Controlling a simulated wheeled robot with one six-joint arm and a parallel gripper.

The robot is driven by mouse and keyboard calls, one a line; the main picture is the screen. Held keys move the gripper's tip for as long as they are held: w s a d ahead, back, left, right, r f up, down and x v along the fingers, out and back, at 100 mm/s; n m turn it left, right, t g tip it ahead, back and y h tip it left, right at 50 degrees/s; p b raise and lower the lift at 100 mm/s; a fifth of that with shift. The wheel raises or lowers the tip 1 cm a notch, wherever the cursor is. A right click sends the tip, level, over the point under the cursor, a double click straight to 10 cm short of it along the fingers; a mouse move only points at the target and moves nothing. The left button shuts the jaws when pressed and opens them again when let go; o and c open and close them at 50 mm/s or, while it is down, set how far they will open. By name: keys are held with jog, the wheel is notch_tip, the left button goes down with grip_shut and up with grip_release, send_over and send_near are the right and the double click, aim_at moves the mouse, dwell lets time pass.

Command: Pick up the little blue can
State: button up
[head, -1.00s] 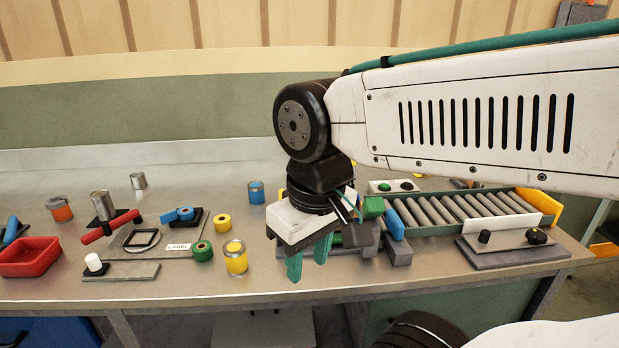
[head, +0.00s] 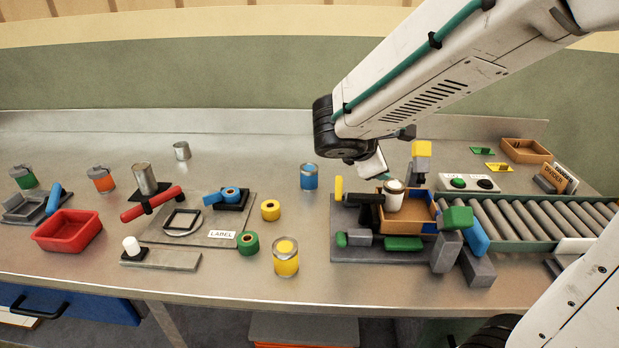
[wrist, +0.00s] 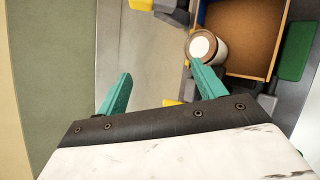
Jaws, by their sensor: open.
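The little blue can (head: 309,177) stands upright on the metal bench, left of my gripper in the head view. It has a blue band and a grey top. I do not see it in the wrist view. My gripper (wrist: 162,72) is open, with its two teal fingers spread and nothing between them. In the head view my gripper (head: 375,167) is right of the blue can and mostly hidden by my wrist. A can with a white top (wrist: 203,47) shows by the right finger in the wrist view; I cannot tell if they touch.
The roller conveyor (head: 520,216) is at right.

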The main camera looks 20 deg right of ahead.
aim_at(310, 169)
jog(key=w+a+f+n+t, duration=0.1)
jog(key=w+n, duration=0.1)
jog(key=w+a+f+n+t, duration=0.1)
jog(key=w+a+n, duration=0.1)
jog(key=w+a+f+n+t, duration=0.1)
jog(key=w+f+n, duration=0.1)
jog(key=w+n, duration=0.1)
jog(key=shift+a, duration=0.2)
jog(key=w+a+f+n+t+y, duration=0.1)
jog(key=a+n, duration=0.1)
jog(key=w+a+f+n+t, duration=0.1)
jog(key=w+a+f+n, duration=0.1)
jog(key=n, duration=0.1)
jog(key=w+a+f+n+t+y, duration=0.1)
jog(key=w+a+f+n, duration=0.1)
jog(key=a+n, duration=0.1)
jog(key=shift+a+f+y, duration=0.1)
jog(key=shift+y, duration=0.2)
jog(key=shift+w+a+f, duration=0.1)
jog(key=shift+w+f, duration=0.15)
jog(key=shift+w, duration=0.05)
jog(key=x, duration=0.7)
jog(key=shift+d, duration=0.3)
jog(key=c, duration=1.1)
